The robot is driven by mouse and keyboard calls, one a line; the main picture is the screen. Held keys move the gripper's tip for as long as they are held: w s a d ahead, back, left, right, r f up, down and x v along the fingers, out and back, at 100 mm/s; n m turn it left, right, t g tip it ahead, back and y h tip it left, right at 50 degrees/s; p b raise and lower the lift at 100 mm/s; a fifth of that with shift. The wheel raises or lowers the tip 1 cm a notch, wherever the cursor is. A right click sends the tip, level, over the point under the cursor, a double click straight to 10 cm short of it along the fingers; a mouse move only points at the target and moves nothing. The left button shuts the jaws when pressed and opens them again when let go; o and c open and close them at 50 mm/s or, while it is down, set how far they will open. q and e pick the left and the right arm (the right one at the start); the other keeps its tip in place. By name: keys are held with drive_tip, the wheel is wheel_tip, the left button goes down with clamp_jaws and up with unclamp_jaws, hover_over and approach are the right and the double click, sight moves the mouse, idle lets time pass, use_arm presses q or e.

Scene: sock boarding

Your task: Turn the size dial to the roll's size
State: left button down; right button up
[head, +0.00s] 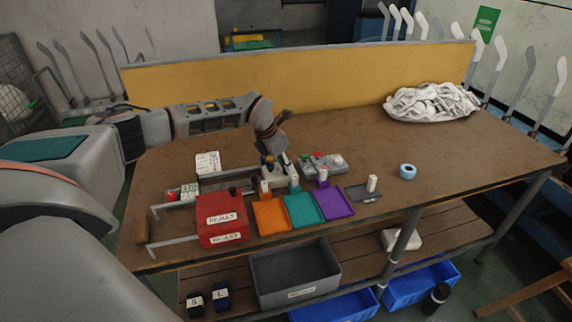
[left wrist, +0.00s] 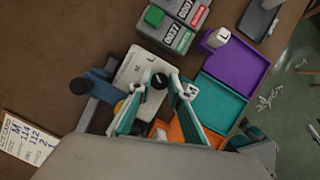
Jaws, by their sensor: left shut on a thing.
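My left gripper (head: 281,163) reaches down over the size dial (head: 285,180), a pale plate behind the coloured trays. In the left wrist view the dial plate (left wrist: 131,72) carries the letters M and L and a dark round knob (left wrist: 157,81). The fingers of my left gripper (left wrist: 156,90) are closed around the knob. A finger covers part of the plate, so the setting is not readable. A white lot card (left wrist: 25,138) lies to the left and reads M near its top; it also shows in the head view (head: 208,162). My right gripper is out of view.
Orange (head: 271,215), teal (head: 304,210) and purple (head: 335,202) trays stand in front of the dial, with small white rolls at their backs. A red box (head: 221,219) is left. A counter unit (left wrist: 172,25) stands beside the dial.

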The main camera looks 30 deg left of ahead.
use_arm(q)
drive_tip(key=shift+m+h, duration=0.4)
drive_tip(key=shift+m, duration=0.7)
drive_tip(key=shift+g, duration=0.3)
drive_tip(key=c, duration=2.1)
unclamp_jaws()
drive_tip(key=shift+c, duration=0.2)
drive_tip(key=shift+a, duration=0.1)
drive_tip(key=v, duration=1.2)
